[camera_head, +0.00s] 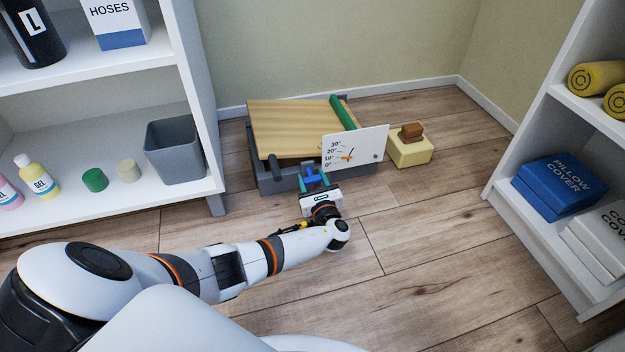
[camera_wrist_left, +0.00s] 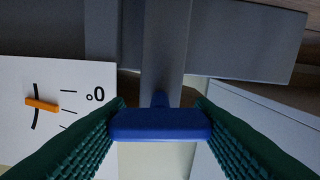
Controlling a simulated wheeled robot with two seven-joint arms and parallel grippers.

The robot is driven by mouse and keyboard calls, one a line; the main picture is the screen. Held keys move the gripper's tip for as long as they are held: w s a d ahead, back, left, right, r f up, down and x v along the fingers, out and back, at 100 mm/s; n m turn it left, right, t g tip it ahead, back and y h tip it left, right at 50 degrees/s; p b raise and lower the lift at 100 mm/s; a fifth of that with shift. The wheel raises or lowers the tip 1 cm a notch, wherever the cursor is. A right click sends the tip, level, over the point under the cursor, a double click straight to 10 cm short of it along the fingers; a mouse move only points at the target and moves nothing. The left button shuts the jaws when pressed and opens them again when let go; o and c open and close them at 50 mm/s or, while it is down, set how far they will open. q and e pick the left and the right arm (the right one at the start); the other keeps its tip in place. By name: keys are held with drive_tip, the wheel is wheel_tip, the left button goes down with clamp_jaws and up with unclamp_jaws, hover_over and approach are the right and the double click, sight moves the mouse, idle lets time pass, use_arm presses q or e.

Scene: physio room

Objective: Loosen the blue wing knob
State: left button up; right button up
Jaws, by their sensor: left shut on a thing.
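The blue wing knob (camera_head: 313,175) sits on the near side of a low grey device with a wooden board (camera_head: 290,125) on top. My left gripper (camera_head: 314,182) is at the knob, coming from the near side. In the left wrist view the knob (camera_wrist_left: 160,124) lies crosswise between the two green ribbed fingers, which touch its ends; the gripper (camera_wrist_left: 160,128) is shut on it. A white angle scale (camera_head: 358,146) stands just right of the knob. Its orange pointer (camera_head: 347,157) is near the 10° mark. My right gripper is not in view.
A yellow box with a brown block (camera_head: 410,150) stands right of the device. White shelves stand left (camera_head: 110,205) and right (camera_head: 530,215); a grey bin (camera_head: 174,150) is on the left one. The wooden floor (camera_head: 440,240) in front is clear.

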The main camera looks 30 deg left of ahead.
use_arm(q)
drive_tip(key=n, duration=0.5)
drive_tip(key=shift+f+b, duration=0.15)
drive_tip(key=shift+b, duration=0.25)
drive_tip(key=n, duration=0.3)
drive_tip(key=shift+s+n, duration=0.1)
drive_tip(key=shift+n, duration=0.3)
drive_tip(key=n, duration=0.4)
drive_tip(key=shift+b, duration=0.3)
drive_tip(key=shift+n, duration=2.1)
drive_tip(key=o, duration=1)
